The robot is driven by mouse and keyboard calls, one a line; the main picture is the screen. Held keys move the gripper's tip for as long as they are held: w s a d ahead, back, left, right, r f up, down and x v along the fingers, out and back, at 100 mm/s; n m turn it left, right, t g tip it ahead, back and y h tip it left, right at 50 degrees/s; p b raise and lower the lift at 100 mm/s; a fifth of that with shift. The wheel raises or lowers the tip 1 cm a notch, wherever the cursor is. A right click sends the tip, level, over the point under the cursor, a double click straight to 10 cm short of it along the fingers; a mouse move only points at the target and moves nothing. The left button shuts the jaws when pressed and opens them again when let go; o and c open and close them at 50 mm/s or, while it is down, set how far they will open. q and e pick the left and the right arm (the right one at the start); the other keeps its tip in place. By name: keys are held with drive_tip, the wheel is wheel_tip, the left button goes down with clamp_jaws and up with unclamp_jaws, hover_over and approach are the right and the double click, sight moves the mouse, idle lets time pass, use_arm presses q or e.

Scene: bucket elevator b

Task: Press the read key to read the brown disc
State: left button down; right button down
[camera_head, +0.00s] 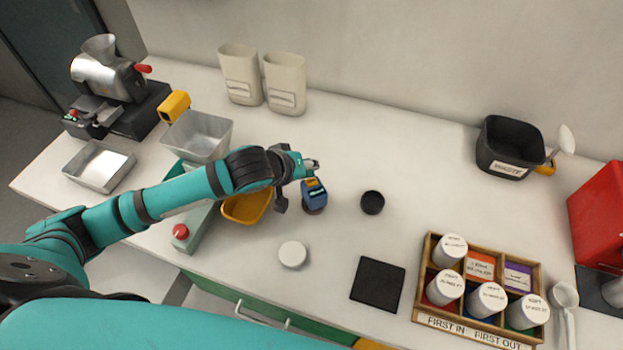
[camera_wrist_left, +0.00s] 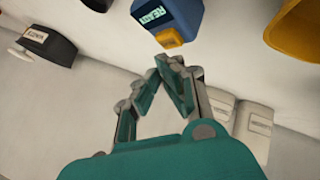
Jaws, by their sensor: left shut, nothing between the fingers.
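The blue reader (camera_head: 315,197) stands on the white counter right of the yellow-orange tray. In the left wrist view the reader (camera_wrist_left: 172,12) shows a lit display with "READY" and an orange key (camera_wrist_left: 168,38) at its near edge. My left gripper (camera_head: 313,165) is at the back side of the reader; in the wrist view its closed fingertips (camera_wrist_left: 165,62) point at the orange key, with a small gap seeming to remain. Nothing is between the fingers. A brownish rim shows under the reader in the head view; I cannot tell whether it is the brown disc. My right gripper is out of view.
A dark round cup (camera_head: 372,202), a white lid (camera_head: 293,254) and a black mat (camera_head: 378,283) lie near the reader. The yellow-orange tray (camera_head: 245,208) and metal hopper (camera_head: 199,136) are beside my left arm. A wooden rack (camera_head: 420,300) holds several white-lidded jars at right.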

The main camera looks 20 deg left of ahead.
use_arm(q)
drive_tip(key=shift+f, duration=0.15)
drive_tip(key=shift+f, duration=0.25)
drive_tip(key=shift+f, duration=0.1)
drive_tip(key=shift+f, duration=0.35)
idle(0.7)
drive_tip(key=shift+r+p, duration=0.85)
drive_tip(key=shift+p, duration=0.25)
